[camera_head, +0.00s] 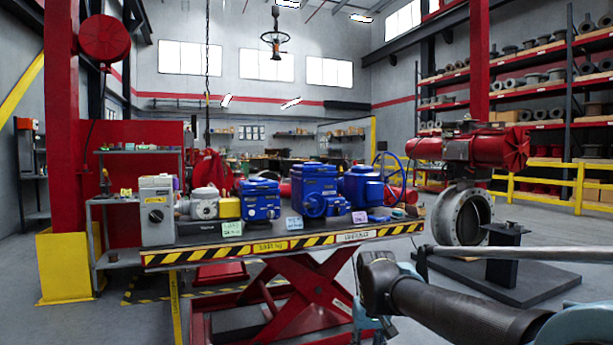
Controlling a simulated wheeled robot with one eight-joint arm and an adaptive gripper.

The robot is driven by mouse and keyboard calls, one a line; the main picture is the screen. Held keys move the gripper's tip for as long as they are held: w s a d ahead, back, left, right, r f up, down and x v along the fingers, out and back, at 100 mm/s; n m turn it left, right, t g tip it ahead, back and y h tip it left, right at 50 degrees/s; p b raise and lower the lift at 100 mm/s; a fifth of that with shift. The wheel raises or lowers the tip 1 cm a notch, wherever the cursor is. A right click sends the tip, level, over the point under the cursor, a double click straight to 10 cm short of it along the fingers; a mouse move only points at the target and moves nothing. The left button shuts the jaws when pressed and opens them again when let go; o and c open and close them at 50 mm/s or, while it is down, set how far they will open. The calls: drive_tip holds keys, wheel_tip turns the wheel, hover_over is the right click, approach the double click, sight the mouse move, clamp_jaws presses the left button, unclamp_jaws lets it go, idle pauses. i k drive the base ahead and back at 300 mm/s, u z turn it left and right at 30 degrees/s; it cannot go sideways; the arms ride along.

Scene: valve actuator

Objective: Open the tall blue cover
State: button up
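Several blue actuator housings stand in a row on the lift table (300,243). The tallest blue cover (314,182) is a boxy housing in the middle of the row, upright, with a round blue part low on its front. Its top looks closed. A smaller blue unit (260,200) stands to its left and a rounded blue unit with a handwheel (361,186) to its right. My arm reaches in from the lower right. My gripper (370,326) is at the bottom edge, in front of and below the table's right end, apart from the covers. Its fingers are mostly cut off.
A grey control box (156,211) and a motor with a yellow part (229,208) stand at the table's left. A large valve with a red actuator (470,150) stands at right, near a black stand (503,255). Small labels line the table's front edge.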

sight(309, 167)
drive_tip(key=u, duration=0.05)
drive_tip(key=i, duration=1)
